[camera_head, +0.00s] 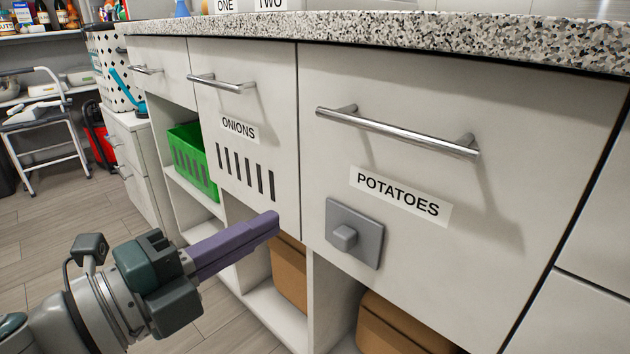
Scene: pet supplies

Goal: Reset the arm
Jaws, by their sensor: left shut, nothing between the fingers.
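My left gripper (272,219) comes in from the lower left, with grey-green housing and purple fingers. Its fingers are shut together with nothing between them. It is in the air in front of the cabinet, below the drawer labelled ONIONS (237,129) and left of the drawer labelled POTATOES (480,230). It covers part of the lower shelf area. My right gripper is not in view.
A granite countertop (400,39) runs above the drawers. Bar handles (390,131) and a grey square block (354,234) stick out from the fronts. A green basket (192,160) and brown boxes (398,327) sit in open shelves below. A folding step stool (44,130) stands at left; the floor (60,228) between is clear.

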